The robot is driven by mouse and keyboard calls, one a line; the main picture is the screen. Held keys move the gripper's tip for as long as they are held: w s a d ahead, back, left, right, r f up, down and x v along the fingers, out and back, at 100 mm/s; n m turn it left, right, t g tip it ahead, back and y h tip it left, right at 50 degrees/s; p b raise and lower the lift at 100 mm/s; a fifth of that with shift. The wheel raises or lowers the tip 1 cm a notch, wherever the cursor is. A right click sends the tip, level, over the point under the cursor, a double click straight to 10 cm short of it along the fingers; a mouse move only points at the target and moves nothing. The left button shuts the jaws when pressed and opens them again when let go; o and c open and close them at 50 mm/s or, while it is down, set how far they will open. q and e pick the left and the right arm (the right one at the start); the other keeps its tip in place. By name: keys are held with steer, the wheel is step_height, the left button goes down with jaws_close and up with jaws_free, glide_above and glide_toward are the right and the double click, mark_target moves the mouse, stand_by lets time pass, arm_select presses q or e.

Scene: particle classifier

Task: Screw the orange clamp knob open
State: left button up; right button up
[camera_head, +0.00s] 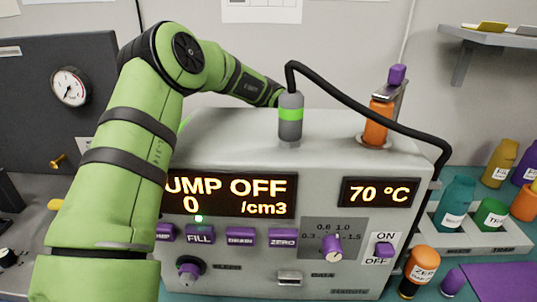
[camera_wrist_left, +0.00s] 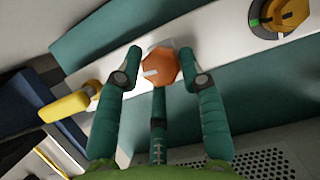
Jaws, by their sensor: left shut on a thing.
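The orange clamp knob (camera_wrist_left: 159,69) shows in the left wrist view, with a small pale mark on its face. It sits at a white rail (camera_wrist_left: 222,37). My left gripper (camera_wrist_left: 161,72) is shut on the knob, with green fingers on its left and right and a third finger below it. In the head view my left arm reaches in from the left and bends behind the grey machine (camera_head: 330,140). My left gripper and the clamp knob are hidden there. My right gripper is in neither view.
The machine's display reads pump off and 70 °C. A black cable (camera_head: 375,115) arcs over it. Bottles in a rack (camera_head: 480,240) stand at right. In the wrist view, a yellow handle (camera_wrist_left: 70,105) lies left and a yellow knob (camera_wrist_left: 285,15) upper right.

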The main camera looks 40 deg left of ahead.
arm_select(q)
steer(key=o, duration=1.1)
steer(key=shift+w+a+r, duration=0.1)
steer(key=shift+w+r, duration=0.3)
steer(key=shift+w, duration=0.05)
steer(key=shift+f, duration=0.15)
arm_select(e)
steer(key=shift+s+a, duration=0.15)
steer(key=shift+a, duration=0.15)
arm_select(q)
steer(key=shift+s, duration=0.15)
steer(key=v, duration=1.2)
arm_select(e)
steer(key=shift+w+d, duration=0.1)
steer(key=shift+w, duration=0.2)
